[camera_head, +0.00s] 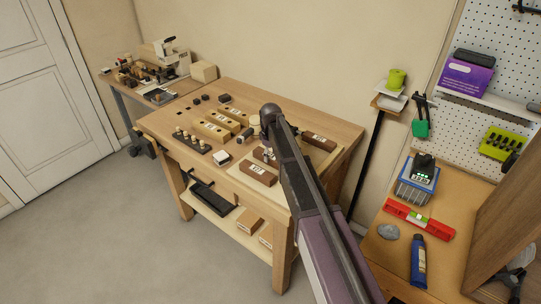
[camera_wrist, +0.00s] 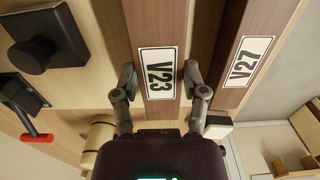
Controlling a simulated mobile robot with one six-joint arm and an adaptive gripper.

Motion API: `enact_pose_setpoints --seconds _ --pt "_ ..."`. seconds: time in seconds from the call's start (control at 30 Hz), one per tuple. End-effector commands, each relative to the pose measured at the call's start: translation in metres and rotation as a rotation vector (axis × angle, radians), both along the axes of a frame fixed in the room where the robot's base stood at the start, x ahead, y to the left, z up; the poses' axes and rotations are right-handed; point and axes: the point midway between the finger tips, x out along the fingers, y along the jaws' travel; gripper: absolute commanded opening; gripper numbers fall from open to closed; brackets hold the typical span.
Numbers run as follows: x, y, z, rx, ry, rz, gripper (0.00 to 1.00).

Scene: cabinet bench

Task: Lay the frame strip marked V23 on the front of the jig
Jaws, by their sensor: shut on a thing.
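The strip marked V23 (camera_wrist: 158,115) is brown wood with a white label. In the wrist view it runs up the picture between the two fingers of my gripper (camera_wrist: 159,80). My gripper is shut on it, one finger at each long edge. Its far end is out of the picture, and my gripper's body hides its near end. In the head view my arm partly covers the bench top, and the labels are too small to read.
A brown strip marked V27 (camera_wrist: 240,75) lies close to the right of V23. A red-handled clamp (camera_wrist: 35,137) is at the lower left of the wrist view. The workbench (camera_head: 160,125) bears several blocks and pegs. A side table (camera_head: 400,262) with tools stands at the right.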

Motion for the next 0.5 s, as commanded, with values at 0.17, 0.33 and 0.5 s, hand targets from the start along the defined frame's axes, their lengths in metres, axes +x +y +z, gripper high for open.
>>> enact_pose_setpoints --seconds 0.17,0.33,0.5 --pt "0.0 0.0 -0.0037 0.0 0.0 0.0 0.04" --pt "0.0 0.0 -0.0065 0.0 0.0 0.0 0.04" --pt "0.0 0.0 -0.0075 0.0 0.0 0.0 0.04"
